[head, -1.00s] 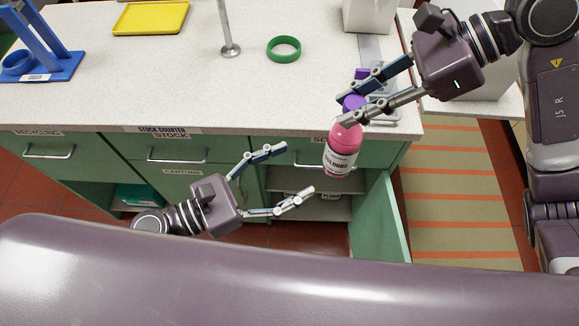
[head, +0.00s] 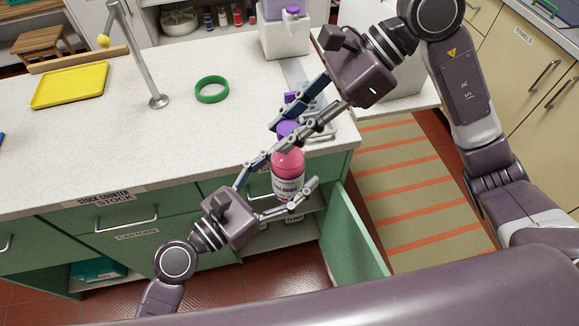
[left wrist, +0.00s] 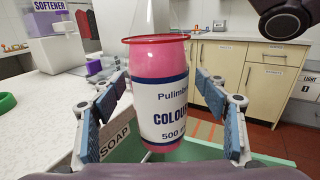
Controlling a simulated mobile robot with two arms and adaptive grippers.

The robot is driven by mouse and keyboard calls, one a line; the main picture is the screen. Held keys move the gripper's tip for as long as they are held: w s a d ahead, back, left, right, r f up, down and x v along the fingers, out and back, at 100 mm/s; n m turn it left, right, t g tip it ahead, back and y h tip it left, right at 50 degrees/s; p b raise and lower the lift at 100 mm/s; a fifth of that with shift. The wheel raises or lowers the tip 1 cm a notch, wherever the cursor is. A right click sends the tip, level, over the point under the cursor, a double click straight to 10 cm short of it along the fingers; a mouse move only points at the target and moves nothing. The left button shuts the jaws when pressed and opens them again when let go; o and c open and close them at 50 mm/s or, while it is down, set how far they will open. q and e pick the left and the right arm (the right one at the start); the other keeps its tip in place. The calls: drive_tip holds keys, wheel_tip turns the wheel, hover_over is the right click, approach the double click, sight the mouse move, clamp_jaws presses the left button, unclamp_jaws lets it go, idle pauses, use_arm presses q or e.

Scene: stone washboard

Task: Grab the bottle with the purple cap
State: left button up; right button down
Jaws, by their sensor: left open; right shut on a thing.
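A pink bottle (head: 288,184) with a purple cap (head: 287,129) and a white label hangs upright in front of the counter's edge, over the open cabinet. My right gripper (head: 279,134) is shut on its cap end from above. My left gripper (head: 291,171) is open, with one finger on each side of the bottle's body. In the left wrist view the bottle (left wrist: 161,95) stands between the two open fingers, with gaps visible on both sides. A red rim shows at its top there; the purple cap is not visible in that view.
The open green cabinet door (head: 352,240) is right of the bottle. On the white counter (head: 190,130) are a green ring (head: 212,89), a yellow tray (head: 70,85), a metal post (head: 140,55) and a white container (head: 284,35). The striped mat (head: 400,200) is clear.

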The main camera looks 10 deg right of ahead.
use_arm(q)
drive_tip(key=shift+d, duration=0.1)
drive_tip(key=shift+c, duration=0.4)
drive_tip(key=c, duration=1.5)
use_arm(e)
drive_tip(key=shift+r, duration=0.1)
use_arm(q)
drive_tip(key=shift+r, duration=0.1)
drive_tip(key=shift+c, duration=0.6)
use_arm(e)
drive_tip(key=c, duration=1.5)
unclamp_jaws()
drive_tip(key=shift+c, duration=0.2)
